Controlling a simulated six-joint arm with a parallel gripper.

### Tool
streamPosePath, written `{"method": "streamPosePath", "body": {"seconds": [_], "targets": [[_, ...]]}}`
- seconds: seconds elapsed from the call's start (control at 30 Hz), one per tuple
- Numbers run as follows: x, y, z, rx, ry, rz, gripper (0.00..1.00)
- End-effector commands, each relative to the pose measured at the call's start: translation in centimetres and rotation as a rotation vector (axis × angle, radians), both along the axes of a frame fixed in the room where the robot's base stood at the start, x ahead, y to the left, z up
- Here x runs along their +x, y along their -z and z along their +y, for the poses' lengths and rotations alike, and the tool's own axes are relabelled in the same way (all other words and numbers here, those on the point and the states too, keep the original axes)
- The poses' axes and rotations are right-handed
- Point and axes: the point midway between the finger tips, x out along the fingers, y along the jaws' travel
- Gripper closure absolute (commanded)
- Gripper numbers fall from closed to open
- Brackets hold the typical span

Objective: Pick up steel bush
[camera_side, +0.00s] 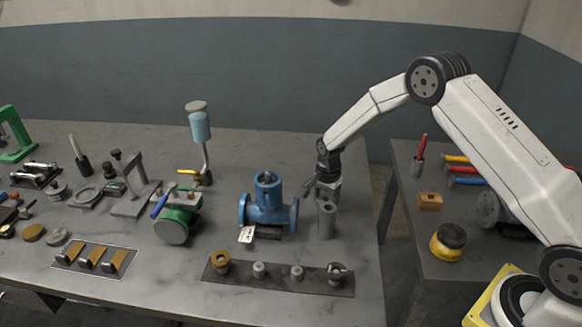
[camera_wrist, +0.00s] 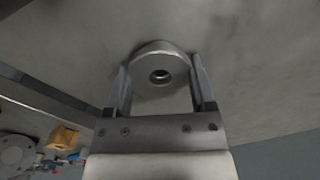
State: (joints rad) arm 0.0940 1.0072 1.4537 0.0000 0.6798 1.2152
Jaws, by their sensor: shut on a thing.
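The steel bush (camera_side: 326,221) is a plain grey upright cylinder near the right edge of the grey table, right of the blue valve. In the wrist view the steel bush (camera_wrist: 160,63) shows as a round grey top with a dark central hole, between both fingers. My gripper (camera_side: 327,199) is above the bush in the side view, with its fingers at the bush's upper end. In the wrist view my gripper (camera_wrist: 160,78) is shut on the bush, a finger on each side. I cannot tell whether its base touches the table.
The blue flanged valve (camera_side: 267,207) stands close to the left. A dark strip (camera_side: 325,284) with several small parts lies in front. A green motor-like part (camera_side: 178,222) is further left. A second bench at right carries a yellow pot (camera_side: 448,243) and a wooden block (camera_side: 430,201).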

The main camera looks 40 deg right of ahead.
Motion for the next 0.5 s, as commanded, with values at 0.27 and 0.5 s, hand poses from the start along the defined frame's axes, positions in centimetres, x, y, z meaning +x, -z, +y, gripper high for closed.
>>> {"method": "streamPosePath", "body": {"seconds": [0.27, 0.5], "targets": [[0.1, -1.3, 0.0, 0.0, 0.0, -0.002, 0.97], [-0.4, -3.7, 0.0, 0.0, 0.0, -0.001, 0.97]]}}
